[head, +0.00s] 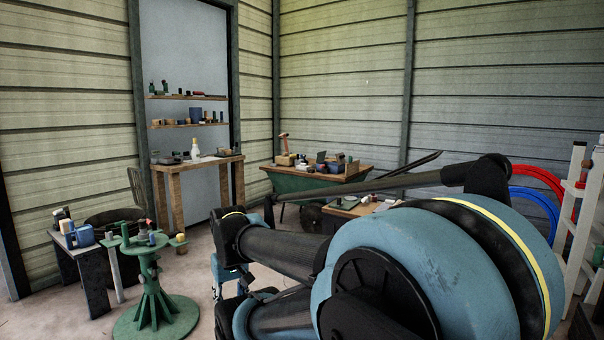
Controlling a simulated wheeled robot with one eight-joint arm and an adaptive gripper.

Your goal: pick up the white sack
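I cannot make out a white sack for certain. A small pale item lies on the low wooden table (345,208) at the centre right, partly hidden by my arm, and it is too small to identify. A white bottle-like object (195,151) stands on the wooden workbench (205,161) against the back panel. My arm's large blue and black links fill the lower right and hide much of the floor behind them. I cannot make out my gripper's fingers in this view.
A green pedestal stand (155,285) holding small items stands at the front left, beside a dark low table (85,262). A green wheeled cart (305,188) with a cluttered top is at the back. A pale shelf rack (574,210) stands at the right. Bare floor shows between stand and workbench.

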